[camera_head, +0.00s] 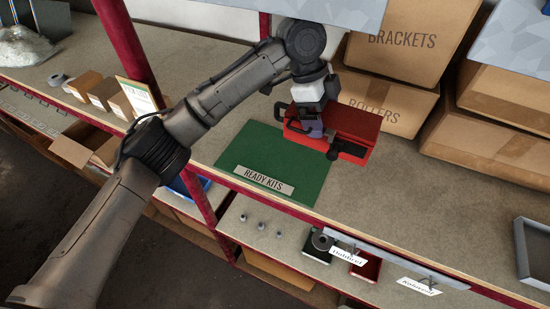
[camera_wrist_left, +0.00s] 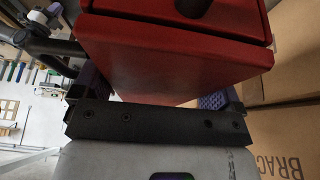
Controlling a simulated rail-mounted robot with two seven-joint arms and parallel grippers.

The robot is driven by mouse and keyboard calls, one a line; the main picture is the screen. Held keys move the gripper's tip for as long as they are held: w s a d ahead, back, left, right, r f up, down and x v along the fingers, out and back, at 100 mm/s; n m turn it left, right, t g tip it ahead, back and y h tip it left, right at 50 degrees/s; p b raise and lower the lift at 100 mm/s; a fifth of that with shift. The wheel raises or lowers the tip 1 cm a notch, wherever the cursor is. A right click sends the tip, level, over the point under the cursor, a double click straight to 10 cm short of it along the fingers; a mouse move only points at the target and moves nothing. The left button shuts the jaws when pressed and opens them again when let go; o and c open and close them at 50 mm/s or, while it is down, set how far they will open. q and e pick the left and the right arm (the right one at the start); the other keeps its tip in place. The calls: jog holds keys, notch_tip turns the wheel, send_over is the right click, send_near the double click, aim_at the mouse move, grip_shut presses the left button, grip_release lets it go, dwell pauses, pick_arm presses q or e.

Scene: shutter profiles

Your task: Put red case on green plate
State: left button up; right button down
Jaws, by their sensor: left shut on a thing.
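The red case (camera_head: 358,123) has black handles and black fittings. It is at the right end of the green plate (camera_head: 235,158), overlapping its right part in the head view. I cannot tell whether it rests on the plate or is held just above it. My left gripper (camera_head: 312,129) reaches down from above and is shut on the case. In the left wrist view, the red case (camera_wrist_left: 165,55) fills the space between the purple-padded fingers. The plate bears a "READY KITS" label. My right gripper is not in view.
Cardboard boxes marked "ROLLERS" (camera_head: 375,104) and "BRACKETS" (camera_head: 400,41) stand right behind the case. A red post (camera_head: 128,45) rises at left near small cartons (camera_head: 103,92). A grey tray (camera_head: 533,255) is at far right. The bench right of the plate is clear.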

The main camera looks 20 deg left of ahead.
pick_arm(q)
jog(key=shift+w+d+r, duration=0.4)
jog(key=shift+w+r, duration=0.05)
jog(key=shift+w, duration=0.25)
jog(key=p, duration=0.4)
send_over(274, 159)
notch_tip(274, 159, down, 7)
jog(key=shift+f+p, duration=1)
jog(key=shift+f, duration=0.9)
jog(key=shift+f, duration=0.1)
jog(key=o, duration=0.8)
jog(key=shift+c, duration=0.2)
jog(key=shift+o, duration=0.3)
